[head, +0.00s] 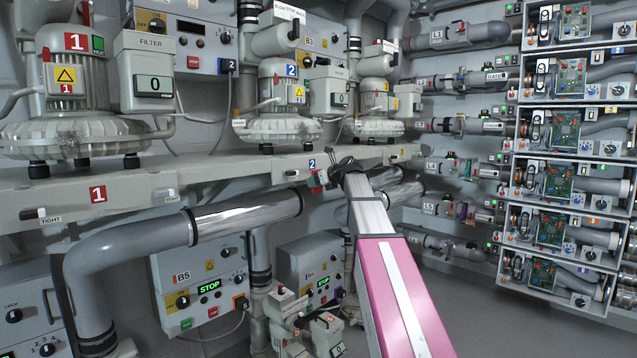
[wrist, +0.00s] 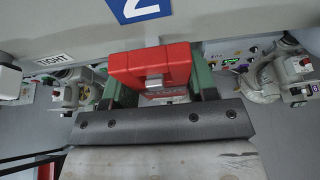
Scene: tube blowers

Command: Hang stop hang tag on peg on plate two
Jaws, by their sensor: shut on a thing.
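The red stop hang tag (wrist: 150,65) sits between the two green fingers of my gripper (wrist: 158,85) in the wrist view. My gripper is shut on it. A small grey block shows on the tag's near face; I cannot tell if it is part of the tag or the peg. The blue plate two (wrist: 140,8) is just beyond the tag, at the top of the wrist view. In the head view, plate two (head: 312,163) is on the front of the long beam, and my gripper (head: 322,180) is just below it with the red tag (head: 315,186). I cannot make out the peg clearly.
The beam (head: 210,185) carries the blowers above, with red plate one (head: 98,194) at left and a TIGHT label (wrist: 55,60) left of the tag. Large pipes (head: 245,212) run below the beam. Racks of circuit boards (head: 565,130) stand at right.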

